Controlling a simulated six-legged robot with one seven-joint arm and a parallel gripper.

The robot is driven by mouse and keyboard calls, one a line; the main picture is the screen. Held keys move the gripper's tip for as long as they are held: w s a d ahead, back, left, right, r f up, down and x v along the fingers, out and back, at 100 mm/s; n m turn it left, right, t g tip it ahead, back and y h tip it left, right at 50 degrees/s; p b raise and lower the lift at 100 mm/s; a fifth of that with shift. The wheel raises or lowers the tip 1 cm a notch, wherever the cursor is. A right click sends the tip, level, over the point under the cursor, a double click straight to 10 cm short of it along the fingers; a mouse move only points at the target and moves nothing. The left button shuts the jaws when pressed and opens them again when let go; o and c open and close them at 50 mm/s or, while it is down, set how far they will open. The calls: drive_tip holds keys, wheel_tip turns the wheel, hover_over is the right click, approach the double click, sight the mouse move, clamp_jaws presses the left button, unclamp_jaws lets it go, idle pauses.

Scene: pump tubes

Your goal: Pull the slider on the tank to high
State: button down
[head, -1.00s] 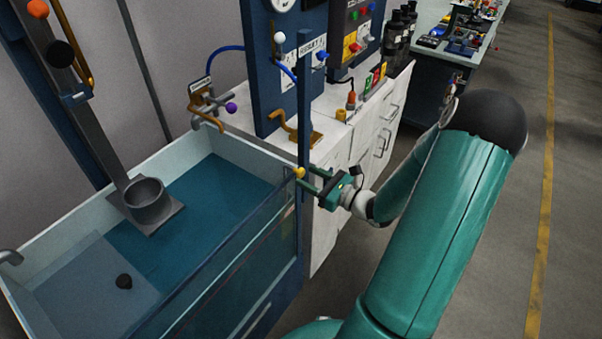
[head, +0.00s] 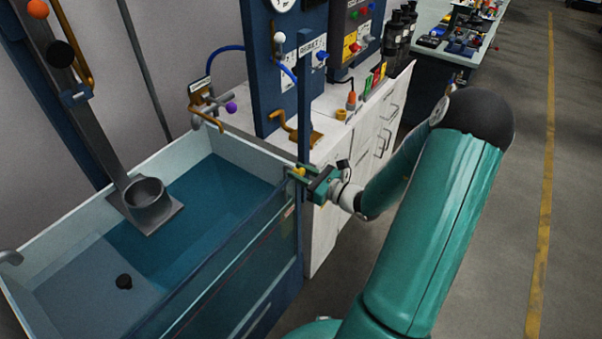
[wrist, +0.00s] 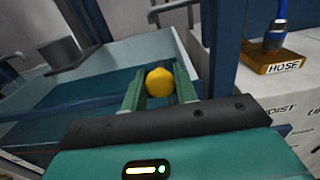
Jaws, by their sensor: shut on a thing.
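The tank (head: 85,226) is a clear-walled, blue-framed basin of blue water at the left in the head view. A small round yellow knob (head: 300,171), seemingly the slider's handle, is at its near right corner by an upright dark blue post (head: 304,120). My gripper (head: 303,172) reaches it from the right and is shut on it. In the wrist view the yellow knob (wrist: 160,82) sits between my two green fingers (wrist: 160,85), near their tips. The slider's track and any high or low marks are not readable.
A white cabinet (head: 345,150) stands behind the tank, with a blue panel (head: 285,70) and a brown hook-shaped fixture (head: 298,133). The wrist view shows a HOSE label (wrist: 284,66) on a block. The floor (head: 520,200) at the right is clear.

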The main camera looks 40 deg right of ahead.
wheel_tip(320, 180, up, 10)
drive_tip(key=shift+r, duration=0.25)
idle(0.3)
drive_tip(key=c, duration=1.5)
unclamp_jaws()
drive_tip(key=o, duration=0.4)
drive_tip(key=shift+s+r, duration=0.1)
drive_tip(key=shift+c, duration=0.2)
drive_tip(key=v, duration=1.3)
drive_tip(key=shift+s+d, duration=0.2)
drive_tip(key=shift+s, duration=0.05)
